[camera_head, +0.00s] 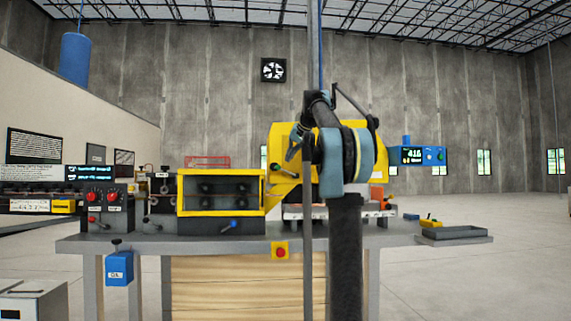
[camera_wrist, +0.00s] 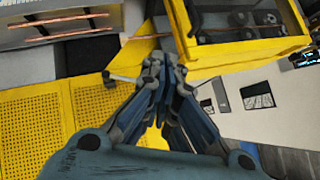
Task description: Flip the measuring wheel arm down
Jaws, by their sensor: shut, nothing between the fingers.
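In the wrist view my gripper (camera_wrist: 160,68) is shut, its fingertips together with nothing held between them. A short grey rod (camera_wrist: 122,79) shows just left of the fingertips, against the yellow panel; its right end is hidden behind them. I cannot tell whether it belongs to the measuring wheel arm or whether the fingers touch it. In the head view my gripper (camera_head: 294,150) is small, in front of the yellow housing at the middle of the machine. My arm hides much of that area, and I cannot make out the measuring wheel arm there.
A yellow-framed windowed guard (camera_head: 221,193) stands left of my arm, on the grey bench (camera_head: 120,241). It also shows close to the fingers in the wrist view (camera_wrist: 228,52). Copper tubes (camera_wrist: 65,34) lie upper left there. A grey tray (camera_head: 455,234) sits at the bench's right end.

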